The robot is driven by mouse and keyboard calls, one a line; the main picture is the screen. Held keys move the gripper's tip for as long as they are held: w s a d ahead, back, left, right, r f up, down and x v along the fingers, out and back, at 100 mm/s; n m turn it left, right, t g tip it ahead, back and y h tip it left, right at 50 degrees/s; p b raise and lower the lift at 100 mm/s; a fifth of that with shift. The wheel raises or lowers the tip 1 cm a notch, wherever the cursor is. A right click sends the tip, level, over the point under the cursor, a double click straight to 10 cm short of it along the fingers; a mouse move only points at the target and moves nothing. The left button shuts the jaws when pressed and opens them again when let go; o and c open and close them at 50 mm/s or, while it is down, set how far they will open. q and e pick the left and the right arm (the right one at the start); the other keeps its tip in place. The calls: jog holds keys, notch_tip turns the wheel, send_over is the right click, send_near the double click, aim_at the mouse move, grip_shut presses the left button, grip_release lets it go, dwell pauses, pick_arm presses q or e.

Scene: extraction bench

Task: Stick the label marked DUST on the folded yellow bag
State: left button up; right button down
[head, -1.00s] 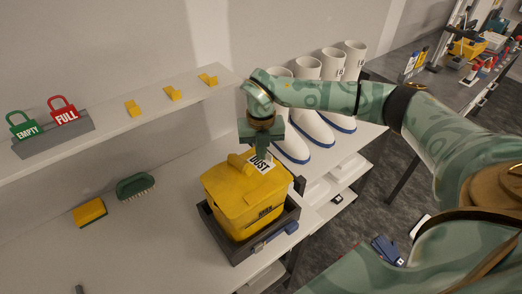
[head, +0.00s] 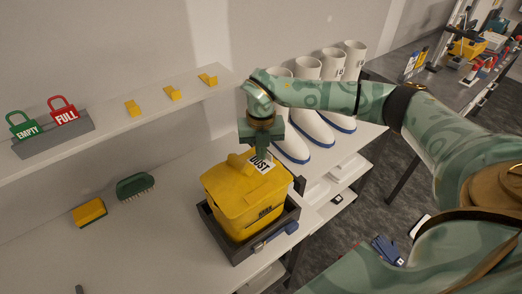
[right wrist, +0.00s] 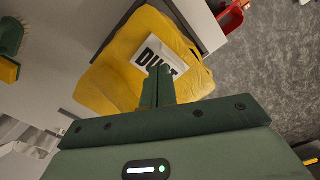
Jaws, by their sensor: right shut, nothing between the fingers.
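The folded yellow bag (head: 235,200) stands in a dark tray (head: 232,252) on the bench, its rolled top uppermost. The white label marked DUST (head: 264,167) lies flat on the top of the bag, near its back right side. My right gripper (head: 261,152) is shut and empty, pointing down at the label. In the right wrist view its fingertips (right wrist: 160,70) cover part of the label (right wrist: 150,52) on the yellow bag (right wrist: 120,80); I cannot tell whether they touch it. My left gripper is not in view.
A yellow sponge-like block (head: 89,212) and a green brush (head: 134,186) lie on the bench at left. Above is a shelf (head: 150,118) with EMPTY and FULL tags and yellow hooks.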

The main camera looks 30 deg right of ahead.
aim_at(261, 163)
jog(key=shift+f+b, duration=0.45)
jog(key=shift+f, duration=0.4)
dwell(0.4)
dwell(1.3)
notch_tip(261, 163, up, 7)
jog(key=p, duration=0.6)
jog(key=shift+p, duration=0.35)
jog(key=shift+s+f, duration=0.1)
